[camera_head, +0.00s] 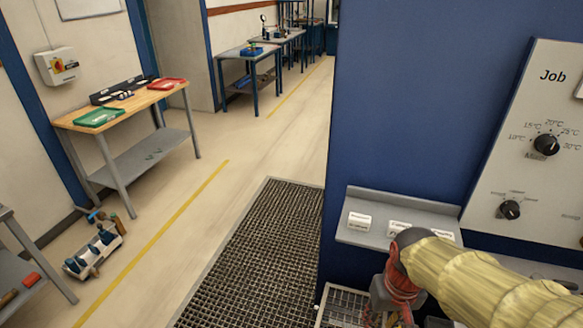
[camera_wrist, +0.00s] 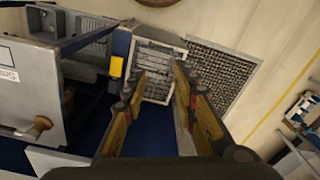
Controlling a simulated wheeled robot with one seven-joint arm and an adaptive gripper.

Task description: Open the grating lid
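The grating lid (camera_head: 342,306) is a small grey-framed grille at the bottom of the head view, low beside the blue machine and partly hidden by my arm. In the wrist view the grating lid (camera_wrist: 157,62) looks flat, lying in its frame. My gripper (camera_wrist: 159,72) is open, with its two fingers spread and the lid visible between and beyond them. Nothing is held. Whether a fingertip touches the lid cannot be told. In the head view only the red and dark back part of my gripper shows; its fingertips are hidden.
The blue machine (camera_head: 400,110) with a dial panel (camera_head: 530,150) and a grey shelf (camera_head: 375,237) stands at right. A dark floor grating (camera_head: 260,260) lies left of it. In the wrist view, a yellow part (camera_wrist: 117,67) and a brass knob (camera_wrist: 40,125) are at left.

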